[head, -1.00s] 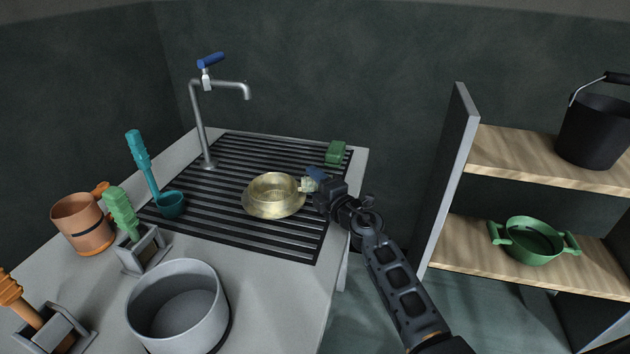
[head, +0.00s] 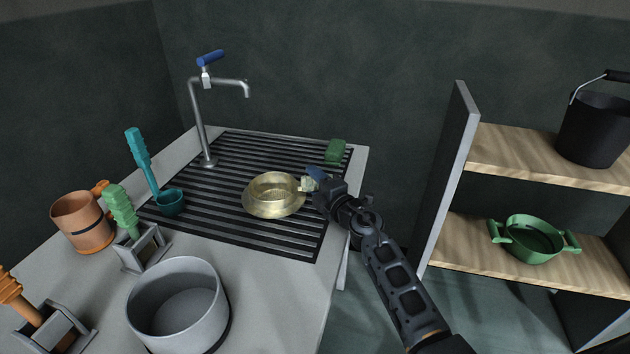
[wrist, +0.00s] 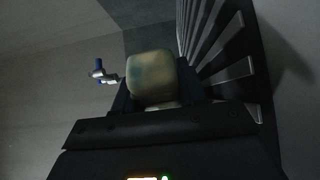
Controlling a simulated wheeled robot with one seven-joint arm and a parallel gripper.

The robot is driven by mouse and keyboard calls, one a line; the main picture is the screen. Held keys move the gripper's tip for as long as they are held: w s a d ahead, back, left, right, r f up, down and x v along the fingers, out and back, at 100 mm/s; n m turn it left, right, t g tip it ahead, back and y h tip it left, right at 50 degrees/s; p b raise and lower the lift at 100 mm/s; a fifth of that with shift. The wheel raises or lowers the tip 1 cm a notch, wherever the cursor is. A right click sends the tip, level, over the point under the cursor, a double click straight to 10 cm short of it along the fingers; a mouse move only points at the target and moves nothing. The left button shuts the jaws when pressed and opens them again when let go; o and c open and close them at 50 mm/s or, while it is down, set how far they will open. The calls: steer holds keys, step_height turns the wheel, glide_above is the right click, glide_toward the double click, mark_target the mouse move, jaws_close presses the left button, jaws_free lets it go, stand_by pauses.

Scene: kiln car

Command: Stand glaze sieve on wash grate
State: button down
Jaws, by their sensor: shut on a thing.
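The glaze sieve (head: 273,193) is a pale brass-coloured round pan with a wide rim and a short handle on its right. It is upright at the right half of the wash grate (head: 200,222), a set of dark parallel bars. I cannot tell whether its underside touches the bars. My gripper (head: 311,182) comes from the right and is shut on the sieve's handle. In the wrist view the pale handle end (wrist: 152,78) sits between the fingers, and the sieve's bowl is hidden.
A tap (head: 205,120) stands at the grate's back left. A green block (head: 335,151) lies at its back right. A teal ladle (head: 170,202) rests at the left. A grey pot (head: 178,305), an orange mug (head: 82,222) and brush holders stand in front. Shelves (head: 520,160) are at right.

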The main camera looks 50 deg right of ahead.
steer(key=shift+f+b, duration=0.3)
steer(key=shift+f, duration=0.05)
stand_by(0.7)
steer(key=c, duration=0.6)
jaws_free()
steer(key=shift+f, duration=0.1)
steer(key=shift+o, duration=0.2)
steer(key=shift+p+v, duration=0.85)
steer(key=shift+v, duration=3.1)
steer(key=v, duration=0.8)
